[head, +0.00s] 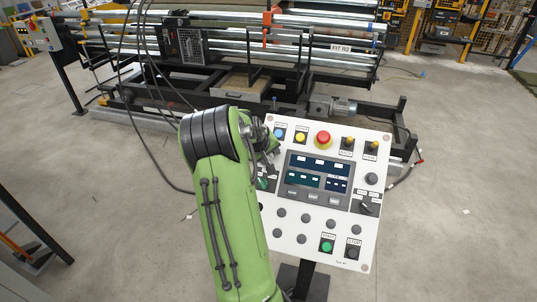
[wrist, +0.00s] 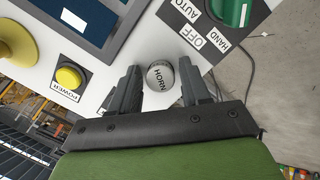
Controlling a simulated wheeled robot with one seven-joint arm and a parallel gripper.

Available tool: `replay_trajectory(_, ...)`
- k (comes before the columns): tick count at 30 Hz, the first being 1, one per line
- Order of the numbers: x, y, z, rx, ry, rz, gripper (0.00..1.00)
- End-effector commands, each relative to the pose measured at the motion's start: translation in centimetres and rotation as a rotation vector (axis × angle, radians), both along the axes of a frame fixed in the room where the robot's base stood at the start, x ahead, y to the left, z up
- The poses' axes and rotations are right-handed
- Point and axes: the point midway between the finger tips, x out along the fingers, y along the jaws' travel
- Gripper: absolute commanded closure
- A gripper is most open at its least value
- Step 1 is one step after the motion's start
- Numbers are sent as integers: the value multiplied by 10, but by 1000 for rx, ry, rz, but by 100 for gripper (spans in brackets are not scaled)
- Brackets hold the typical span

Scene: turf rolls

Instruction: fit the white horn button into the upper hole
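The white horn button (wrist: 159,75) is a round, pale cap marked HORN, between my gripper's fingers in the wrist view. It is at the white control panel, beside the green-handled AUTO/OFF/HAND switch (wrist: 233,10). My gripper (wrist: 161,84) has a finger on each side of the button, with narrow gaps showing, so it looks open around it. I cannot see whether the button is seated, and no open hole shows around it. In the head view, my gripper (head: 269,143) is at the upper left of the panel (head: 283,252) and hides that part.
A yellow POWER button (wrist: 69,77) lies left of my gripper in the wrist view. A red emergency stop (head: 323,138) and a display (head: 318,173) are to the right in the head view. A machine frame with long tubes (head: 240,45) stands behind the panel.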

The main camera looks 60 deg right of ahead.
Motion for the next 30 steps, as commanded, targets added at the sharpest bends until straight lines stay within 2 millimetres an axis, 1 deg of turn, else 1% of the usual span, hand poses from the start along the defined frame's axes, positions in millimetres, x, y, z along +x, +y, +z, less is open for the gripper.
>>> replay_trajectory(1, 0, 0, 0, 0, 0, 0, 45)
replay_trajectory(2, 0, 0, 0, 0, 0, 0, 41)
replay_trajectory(10, 0, 1, 0, 1, 0, 0, 41)
replay_trajectory(13, 1, 5, 8, -1, -1, 1, 41)
replay_trajectory(16, 1, 17, 25, -1, -3, 3, 41)
replay_trajectory(24, 2, 63, 89, -1, -5, 5, 41)
replay_trajectory(27, 1, 76, 109, -3, -4, 4, 41)
replay_trajectory(30, 1, 86, 121, -1, -2, 3, 41)
